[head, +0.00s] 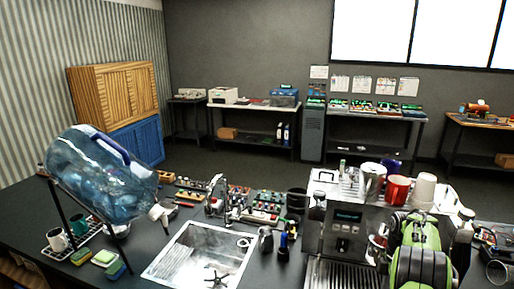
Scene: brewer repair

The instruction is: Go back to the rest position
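I cannot make out my gripper's fingers in the head view. A green and black rounded shape at the lower right, in front of the brewer, may be part of my arm; I cannot tell for sure. The brewer (346,228) is a metal espresso machine with a small display, standing on the dark counter (185,227). The shape hides part of its right side.
A steel sink (190,256) lies left of the brewer. A large blue water bottle (100,172) leans on a stand at the left. Tools and small parts crowd the counter's back edge. A wooden cabinet (112,92) and workbenches (375,113) stand behind, across open floor.

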